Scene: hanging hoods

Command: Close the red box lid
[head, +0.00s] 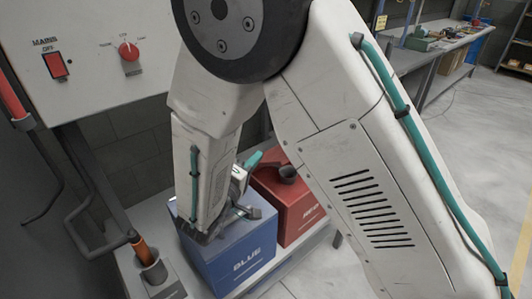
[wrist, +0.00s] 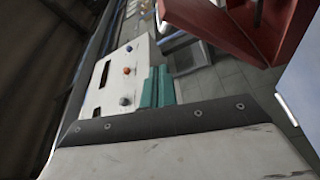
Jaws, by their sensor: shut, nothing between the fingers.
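The red box (head: 300,204) stands on the bench behind and to the right of the blue box (head: 238,250). A dark round knob (head: 288,174) shows at its top; my arm hides part of the box, and I cannot tell from the head view how far its lid is open. In the wrist view, red panels (wrist: 232,28) at the upper right meet at an angle. My gripper (head: 240,210) is shut and empty, over the top of the blue box and left of the red box. I cannot tell whether it touches the blue box.
A white control panel (head: 95,45) with a red switch and a red knob hangs at the left. An orange-handled tool (head: 145,254) stands in a grey holder at the lower left. A workbench (head: 440,62) is far back right, with open floor before it.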

